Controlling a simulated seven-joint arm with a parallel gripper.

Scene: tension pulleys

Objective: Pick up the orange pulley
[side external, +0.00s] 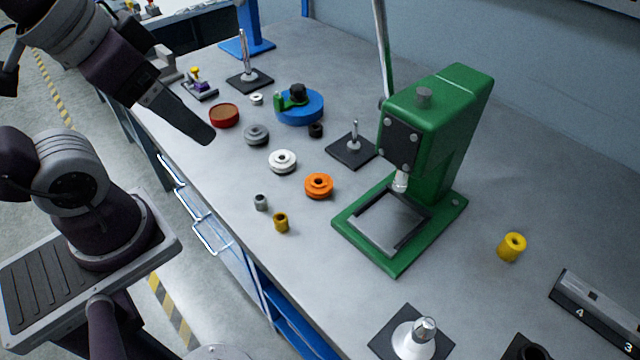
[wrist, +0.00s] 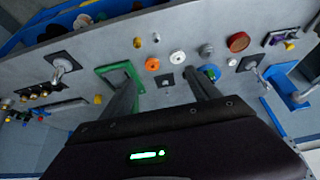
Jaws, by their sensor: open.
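The orange pulley (side external: 319,185) lies flat on the grey workbench, left of the green press, with a dark centre hole. It also shows in the wrist view (wrist: 152,64), beyond the fingertips and nearer the left finger. My gripper (side external: 207,139) is above the bench's left part, up and to the left of the orange pulley and apart from it. In the wrist view my gripper (wrist: 161,78) has its two fingers spread wide with nothing between them.
A white pulley (side external: 282,161) and a grey pulley (side external: 256,135) lie nearby. A brass bushing (side external: 281,222) and a grey one (side external: 260,202) stand at the front. The green press (side external: 437,130) and a black plate with a post (side external: 352,151) flank the orange pulley.

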